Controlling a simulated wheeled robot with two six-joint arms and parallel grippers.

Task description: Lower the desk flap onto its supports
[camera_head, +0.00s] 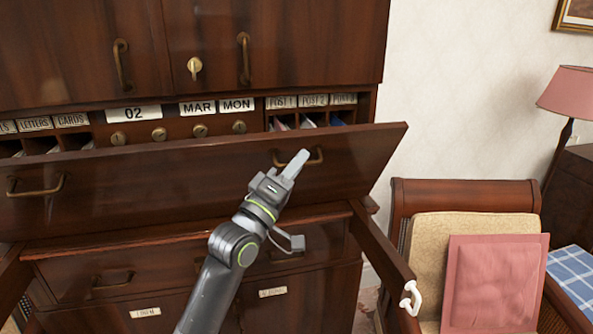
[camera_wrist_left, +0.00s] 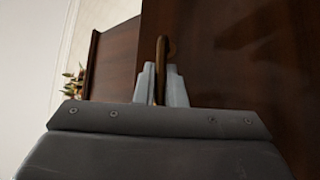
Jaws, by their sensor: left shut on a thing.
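The desk flap (camera_head: 130,182) is a dark wooden panel, partly open, its top edge leaning out from the cabinet. It has a brass handle at the left (camera_head: 36,191) and another at the right (camera_head: 316,156). My left gripper (camera_head: 290,166) is shut on the right brass handle; in the left wrist view the handle (camera_wrist_left: 160,58) stands between the fingers. The right support (camera_head: 380,248) sticks out below the flap. The left support (camera_head: 10,282) shows at the left edge. The flap is above both supports, not resting on them. My right gripper is out of view.
A wooden armchair (camera_head: 465,193) with a pink cushion (camera_head: 495,283) stands close to the right support. A white curved piece (camera_head: 411,298) is at that support's front end. Drawers (camera_head: 190,265) lie below the flap, labelled pigeonholes behind it. A pink lamp (camera_head: 570,92) stands far right.

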